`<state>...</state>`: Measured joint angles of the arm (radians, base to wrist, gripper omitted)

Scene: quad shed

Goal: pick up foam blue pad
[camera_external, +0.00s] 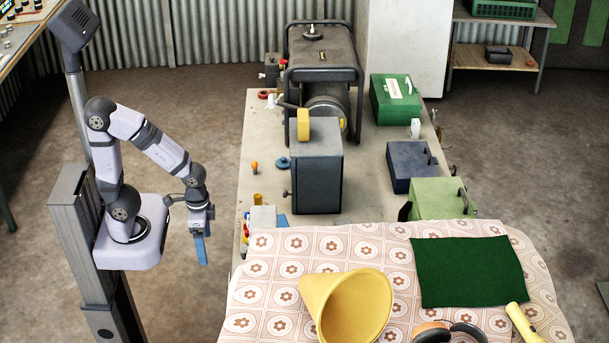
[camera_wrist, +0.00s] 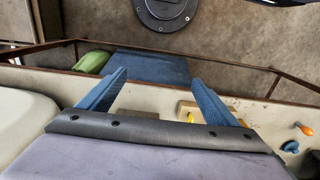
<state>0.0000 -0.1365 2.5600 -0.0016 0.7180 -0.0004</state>
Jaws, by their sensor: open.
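My gripper (camera_external: 203,262) hangs fingers down to the left of the workbench in the external view. Its two blue fingers are spread apart and empty in the wrist view (camera_wrist: 155,90). A flat, blue, roughly rectangular thing (camera_wrist: 150,66) shows past the fingertips in the wrist view, beyond the bench edge and near a brown rail. It looks like the foam blue pad, but I cannot tell its height or what it rests on. I cannot make it out for certain in the external view. The fingers appear apart from it.
A green rounded thing (camera_wrist: 92,62) lies at the blue thing's left end. The workbench (camera_external: 257,120) carries a dark grey box (camera_external: 316,170), a generator (camera_external: 322,60), a yellow cone (camera_external: 345,305) and a green cloth (camera_external: 467,272). An orange knob (camera_wrist: 303,128) stands at lower right.

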